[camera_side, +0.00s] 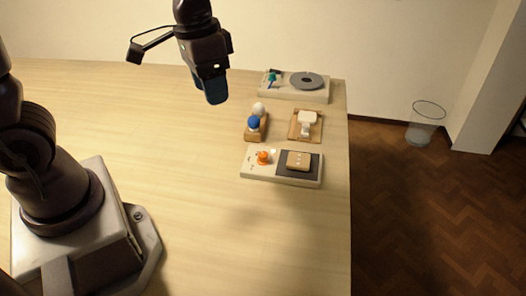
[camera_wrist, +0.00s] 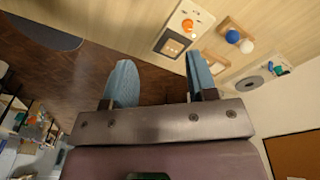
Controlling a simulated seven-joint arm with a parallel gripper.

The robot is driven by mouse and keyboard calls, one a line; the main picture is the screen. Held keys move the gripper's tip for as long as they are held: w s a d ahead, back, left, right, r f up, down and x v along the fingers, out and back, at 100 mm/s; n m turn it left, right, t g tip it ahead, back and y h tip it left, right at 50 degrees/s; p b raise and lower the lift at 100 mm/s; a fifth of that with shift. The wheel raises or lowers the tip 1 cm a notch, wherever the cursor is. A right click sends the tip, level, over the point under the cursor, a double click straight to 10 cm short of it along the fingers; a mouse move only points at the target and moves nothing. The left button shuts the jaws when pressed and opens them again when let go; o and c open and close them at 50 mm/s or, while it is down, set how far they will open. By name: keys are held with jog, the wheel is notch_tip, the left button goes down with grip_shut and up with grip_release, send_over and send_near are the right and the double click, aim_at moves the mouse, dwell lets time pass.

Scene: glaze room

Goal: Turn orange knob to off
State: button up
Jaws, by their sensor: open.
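The orange knob (camera_side: 263,157) sits on the left part of a pale panel (camera_side: 250,174), beside a dark square that carries a tan block. A small light spot shows next to the knob. The knob also shows in the wrist view (camera_wrist: 187,24), near the top of the panel (camera_wrist: 177,22). The knob's exact setting is too small to read. My gripper (camera_side: 214,100) hangs high above the table, behind and to the left of the panel in the side view, touching nothing. In the wrist view its two blue fingers (camera_wrist: 160,75) are wide apart with nothing between them.
Behind the panel stand a wooden holder with a blue ball (camera_side: 254,122) and a white ball (camera_side: 259,109), a white piece on a wooden board (camera_side: 307,130), and a turntable-like unit (camera_side: 306,81). A wire bin (camera_side: 425,124) stands on the floor. The table's left and front are clear.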

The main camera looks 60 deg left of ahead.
aim_at(263, 154)
jog(key=w+a+f+m+g, duration=0.1)
jog(key=w+a+f+m, duration=0.3)
jog(key=w+f+m, duration=0.7)
jog(key=shift+n+y, duration=0.3)
jog(key=shift+n, duration=0.4)
jog(key=f, duration=0.4)
jog(key=w+f, duration=0.1)
jog(key=f, duration=0.4)
jog(key=w+f, duration=0.1)
jog(key=f, duration=0.3)
jog(key=shift+w+d+f, duration=0.1)
jog(key=shift+d+f, duration=0.05)
jog(key=shift+f, duration=0.1)
jog(key=c, duration=0.9)
